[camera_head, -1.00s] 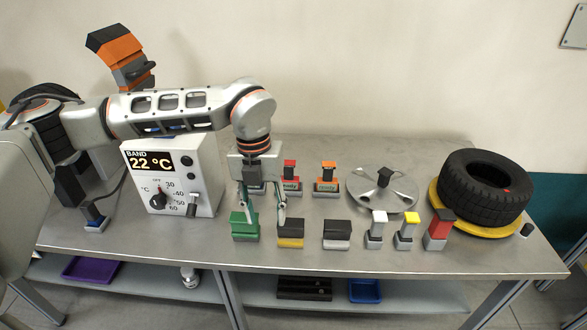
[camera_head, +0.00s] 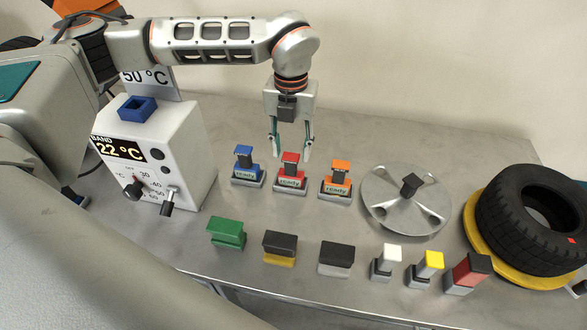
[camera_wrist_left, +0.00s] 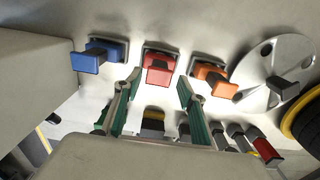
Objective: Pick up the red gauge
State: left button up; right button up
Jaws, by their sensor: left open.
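The red gauge (camera_head: 290,172) stands upright on the metal table, on a base marked "ready", between a blue gauge (camera_head: 244,165) and an orange gauge (camera_head: 336,179). In the left wrist view the red gauge (camera_wrist_left: 158,66) shows ahead, between the two fingers. My left gripper (camera_head: 291,155) is open and empty. In the head view its fingertips appear just above and behind the red gauge's top; I cannot tell the exact gap. The fingers also show in the left wrist view (camera_wrist_left: 158,97). My right gripper is not in view.
A front row holds green (camera_head: 227,232), black-yellow and black-grey blocks, then white, yellow and red-black pieces. A metal disc (camera_head: 390,220) and a tyre (camera_head: 530,215) stand right. A control box (camera_head: 160,150) stands left. Table behind the gauges is clear.

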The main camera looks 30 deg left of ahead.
aim_at(291, 172)
pick_arm(q)
notch_tip(291, 172, down, 6)
jog(key=shift+r+p, duration=0.15)
jog(key=shift+p, duration=0.15)
jog(key=c, duration=1.1)
